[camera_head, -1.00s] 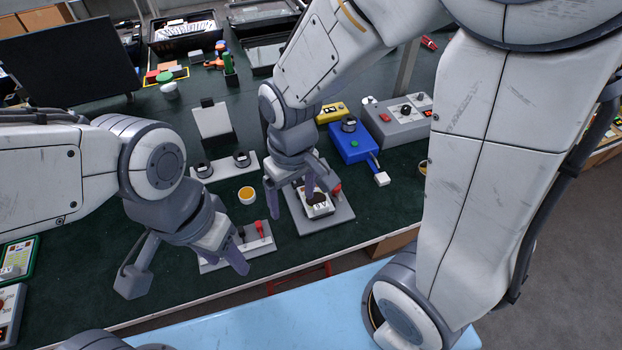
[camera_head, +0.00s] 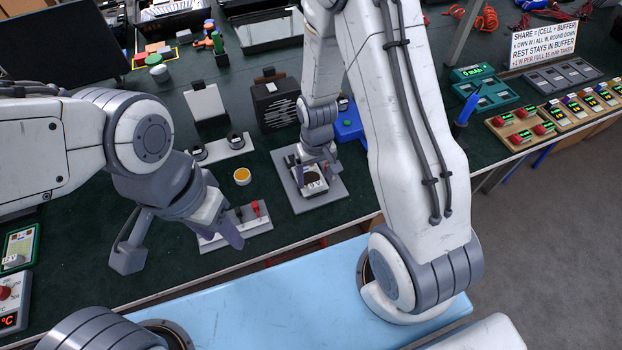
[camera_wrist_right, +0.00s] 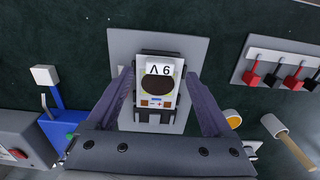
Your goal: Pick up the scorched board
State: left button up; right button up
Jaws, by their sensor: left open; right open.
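The scorched board (camera_wrist_right: 158,92) is a small white board with a dark brown round patch and a white label. It sits in a dark holder on a grey plate (camera_wrist_right: 189,47). In the head view, the board (camera_head: 314,188) is partly hidden by my right gripper (camera_head: 318,168), which is above it. In the right wrist view, my right gripper (camera_wrist_right: 164,86) is open, with one finger on each side of the board and no visible grip on it. My left gripper (camera_head: 226,230) is open and empty, low over the near table edge, left of the board.
A plate with red and black levers (camera_head: 236,226) lies near my left gripper. A yellow-topped cup (camera_head: 242,176) stands left of the board. A blue box (camera_head: 347,124) and a dark vented box (camera_head: 274,104) stand behind. Green table shows between them.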

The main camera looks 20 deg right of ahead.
aim_at(315, 184)
jog(key=shift+w+f, duration=0.1)
jog(key=shift+f, duration=1.7)
grip_shut()
jog(key=shift+r, duration=0.1)
